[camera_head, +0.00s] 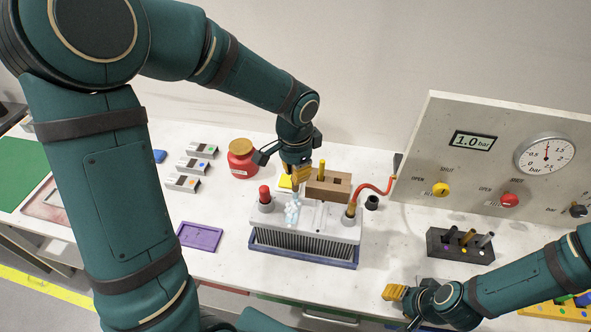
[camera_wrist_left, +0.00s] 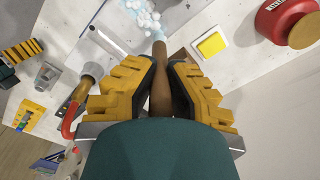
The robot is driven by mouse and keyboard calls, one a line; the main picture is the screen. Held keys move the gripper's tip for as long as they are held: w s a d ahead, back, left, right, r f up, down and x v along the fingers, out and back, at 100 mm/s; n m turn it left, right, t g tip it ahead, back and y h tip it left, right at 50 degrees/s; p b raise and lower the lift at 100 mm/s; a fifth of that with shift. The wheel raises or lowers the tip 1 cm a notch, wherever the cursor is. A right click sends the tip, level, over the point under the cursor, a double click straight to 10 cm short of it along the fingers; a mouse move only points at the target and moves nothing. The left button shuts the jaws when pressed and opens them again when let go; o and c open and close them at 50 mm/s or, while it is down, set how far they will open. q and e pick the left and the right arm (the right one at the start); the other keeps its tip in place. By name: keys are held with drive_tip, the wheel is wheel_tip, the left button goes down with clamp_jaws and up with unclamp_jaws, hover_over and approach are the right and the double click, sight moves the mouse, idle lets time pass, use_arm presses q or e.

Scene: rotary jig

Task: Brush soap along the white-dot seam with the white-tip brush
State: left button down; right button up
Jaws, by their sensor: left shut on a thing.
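My left gripper (camera_head: 299,176) is shut on a brown-handled brush (camera_wrist_left: 162,82), which lies between its yellow fingers in the left wrist view (camera_wrist_left: 158,95). The brush's far end is at white foam (camera_wrist_left: 146,16) on a pale finned unit (camera_head: 335,222). In the head view the foam (camera_head: 292,213) forms a short strip down the unit's top and front edge, below the gripper. The foam hides the seam beneath it, and I cannot make out a white dot. My right gripper (camera_head: 395,292) is at the lower right, apart from the unit; its finger gap is unclear.
The unit sits in a blue tray (camera_head: 300,257), with a red-capped port (camera_head: 265,195) and a red hose (camera_head: 374,187). A wooden holder (camera_head: 330,185) and red jar (camera_head: 242,160) stand behind. A purple tray (camera_head: 200,236) lies left. A dark tool rack (camera_head: 459,244) and gauge panel (camera_head: 490,150) stand right.

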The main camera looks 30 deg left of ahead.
use_arm(q)
drive_tip(key=shift+f+b, duration=0.8)
drive_tip(key=shift+f, duration=0.2)
use_arm(e)
drive_tip(key=shift+f, duration=0.8)
use_arm(q)
drive_tip(key=shift+s, duration=0.1)
use_arm(e)
drive_tip(key=shift+f, duration=0.15)
drive_tip(key=shift+s+f+b, duration=0.1)
drive_tip(key=shift+f+b, duration=0.05)
drive_tip(key=shift+b, duration=0.15)
use_arm(q)
drive_tip(key=shift+s+d, duration=0.2)
drive_tip(key=shift+s, duration=0.4)
drive_tip(key=shift+s+d, duration=0.15)
drive_tip(key=shift+s, duration=0.4)
drive_tip(key=shift+r, duration=0.1)
use_arm(e)
drive_tip(key=shift+r+p, duration=0.75)
drive_tip(key=shift+p, duration=0.1)
use_arm(q)
drive_tip(key=shift+r+p, duration=1.5)
drive_tip(key=shift+r, duration=1.45)
use_arm(e)
drive_tip(key=shift+r, duration=1.6)
